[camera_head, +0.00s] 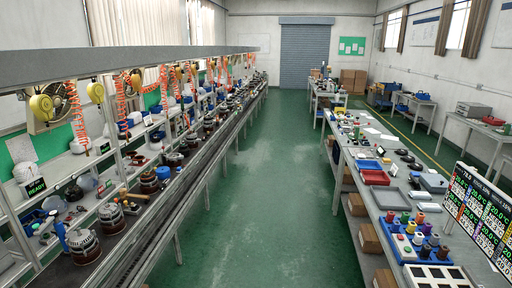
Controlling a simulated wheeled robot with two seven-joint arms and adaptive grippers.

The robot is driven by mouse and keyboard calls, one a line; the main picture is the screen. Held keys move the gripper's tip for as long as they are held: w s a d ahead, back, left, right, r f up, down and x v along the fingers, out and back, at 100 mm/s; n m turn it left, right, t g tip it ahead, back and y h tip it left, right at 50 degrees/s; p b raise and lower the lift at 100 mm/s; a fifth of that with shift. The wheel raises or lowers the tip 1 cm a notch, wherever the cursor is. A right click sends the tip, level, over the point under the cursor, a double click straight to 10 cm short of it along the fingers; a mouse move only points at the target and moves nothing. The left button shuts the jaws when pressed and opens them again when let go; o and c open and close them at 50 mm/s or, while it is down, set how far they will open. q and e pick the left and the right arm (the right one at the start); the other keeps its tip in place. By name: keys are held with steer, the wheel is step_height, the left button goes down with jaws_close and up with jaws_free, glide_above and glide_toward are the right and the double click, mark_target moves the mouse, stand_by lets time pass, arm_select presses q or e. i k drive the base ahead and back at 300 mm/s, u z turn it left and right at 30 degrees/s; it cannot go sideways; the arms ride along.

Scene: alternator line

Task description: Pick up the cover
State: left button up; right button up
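Neither of my grippers is in view. No part can be singled out as the cover. On the line at left, a round metal alternator part (83,246) with a dark rim sits nearest. Behind it stands a second round metal part (111,218) with a brown coil-like side. Another dark-topped part (149,183) sits farther along, with several smaller dark round parts beyond it. All are too small or far away to identify surely.
A long conveyor (200,165) runs down the left beside shelving. A long workbench (350,170) at right holds a red tray (375,178), a blue rack of spools (412,240) and a screen (480,210). The green floor aisle (265,200) between them is clear.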

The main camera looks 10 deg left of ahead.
mark_target(122, 135)
steer(key=u, duration=0.15)
steer(key=i, duration=1.75)
steer(key=u, duration=0.25)
steer(key=i, duration=2)
steer(key=u, duration=0.55)
steer(key=i, duration=1.65)
steer(key=u, duration=1.4)
steer(key=i, duration=1)
steer(key=u, duration=1.1)
